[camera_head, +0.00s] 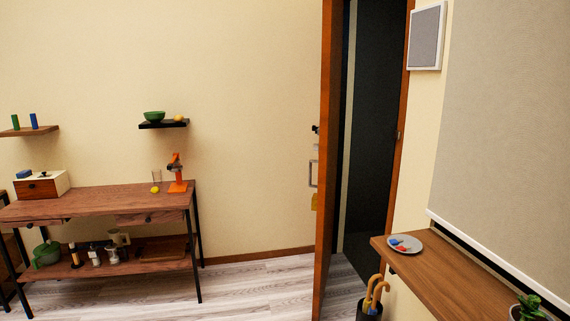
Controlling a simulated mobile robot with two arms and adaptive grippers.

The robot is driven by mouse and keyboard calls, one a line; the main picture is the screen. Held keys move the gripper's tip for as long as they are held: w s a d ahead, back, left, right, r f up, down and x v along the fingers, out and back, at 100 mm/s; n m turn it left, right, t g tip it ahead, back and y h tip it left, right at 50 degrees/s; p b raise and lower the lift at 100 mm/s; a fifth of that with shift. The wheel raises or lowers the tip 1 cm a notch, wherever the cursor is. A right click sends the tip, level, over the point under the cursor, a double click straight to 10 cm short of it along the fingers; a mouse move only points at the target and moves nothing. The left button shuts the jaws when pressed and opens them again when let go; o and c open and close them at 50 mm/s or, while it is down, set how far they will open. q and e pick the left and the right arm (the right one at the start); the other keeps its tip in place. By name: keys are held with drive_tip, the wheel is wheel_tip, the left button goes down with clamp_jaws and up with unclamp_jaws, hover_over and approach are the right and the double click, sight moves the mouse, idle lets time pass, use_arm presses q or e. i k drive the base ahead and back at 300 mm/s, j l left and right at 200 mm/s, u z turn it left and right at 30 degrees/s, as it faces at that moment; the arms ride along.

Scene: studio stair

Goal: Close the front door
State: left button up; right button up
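The front door (328,160) stands open. It is an orange-brown wooden panel seen nearly edge-on, swung into the room. A dark handle or lock part and a pale handle (313,174) show at its left edge, with a yellow tag-like piece below. To its right is the doorway (375,130), dark inside, with a wooden frame (402,120). Neither of my grippers is in view.
An umbrella stand (369,309) with canes stands by the doorway's right side. A wooden shelf (450,282) with a grey plate (418,244) juts out at the right. A wooden console table (100,201) stands at the left. The floor (262,290) between the table and door is clear.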

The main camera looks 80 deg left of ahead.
sight(323, 201)
drive_tip(key=k+j+u, duration=0.1)
drive_tip(key=j+u, duration=0.65)
drive_tip(key=j, duration=0.15)
drive_tip(key=j+u, duration=0.4)
drive_tip(key=i+j+u, duration=0.15)
drive_tip(key=j+u, duration=0.25)
drive_tip(key=i+j, duration=0.1)
drive_tip(key=j, duration=0.3)
drive_tip(key=i+j, duration=0.15)
drive_tip(key=j, duration=0.2)
drive_tip(key=i+j+u, duration=0.1)
drive_tip(key=j, duration=0.3)
drive_tip(key=i+j, duration=0.15)
drive_tip(key=j, duration=0.2)
drive_tip(key=i+j, duration=0.15)
drive_tip(key=j, duration=0.2)
drive_tip(key=i+j+u, duration=0.1)
drive_tip(key=j, duration=0.3)
